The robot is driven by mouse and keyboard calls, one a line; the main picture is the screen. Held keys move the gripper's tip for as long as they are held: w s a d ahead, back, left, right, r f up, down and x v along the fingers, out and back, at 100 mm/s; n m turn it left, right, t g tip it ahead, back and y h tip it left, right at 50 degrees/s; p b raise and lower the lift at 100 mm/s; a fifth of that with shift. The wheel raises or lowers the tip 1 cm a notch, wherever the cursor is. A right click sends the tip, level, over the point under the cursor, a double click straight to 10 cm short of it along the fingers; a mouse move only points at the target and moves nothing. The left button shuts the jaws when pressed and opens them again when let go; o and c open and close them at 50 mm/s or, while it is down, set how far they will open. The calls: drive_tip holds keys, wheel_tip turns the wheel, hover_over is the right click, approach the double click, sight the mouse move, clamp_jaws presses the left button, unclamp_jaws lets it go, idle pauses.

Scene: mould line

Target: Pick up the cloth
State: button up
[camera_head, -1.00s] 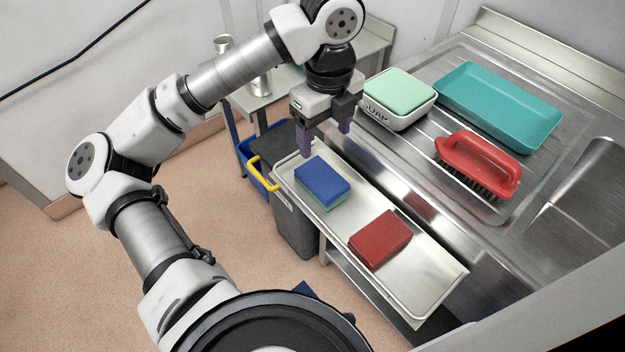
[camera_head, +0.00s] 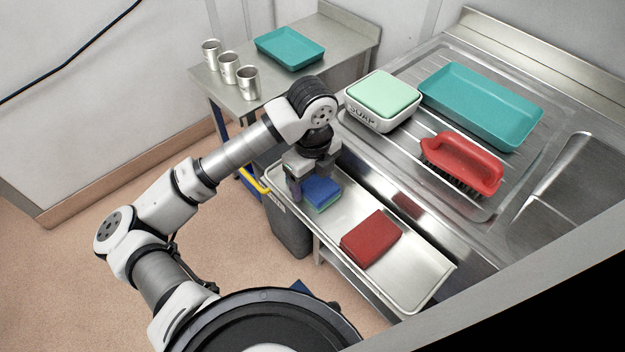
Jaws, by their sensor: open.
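A blue pad with a green underside (camera_head: 325,194), like a sponge, lies in the upper part of the metal tray (camera_head: 410,290). A dark red, cloth-like block (camera_head: 371,238) lies lower in the same tray, apart from the blue pad. I cannot tell for sure which of them is the cloth. My gripper (camera_head: 309,187) is open and low over the blue pad, pointing down. One finger shows at the pad's left side. The gripper hides part of the pad, and I cannot tell whether it touches.
To the right, a sink drainer holds a soap box with a pale green top (camera_head: 384,98), a teal tray (camera_head: 482,106) and a red brush (camera_head: 462,163). Behind, a side table carries metal cups (camera_head: 230,68) and another teal tray (camera_head: 290,49). A dark bin (camera_head: 288,231) stands below.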

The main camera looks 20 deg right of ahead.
drive_tip(key=shift+f, duration=0.15)
drive_tip(key=c, duration=0.8)
drive_tip(key=shift+c, duration=0.2)
wheel_tip(320, 180, up, 20)
drive_tip(key=b, duration=0.2)
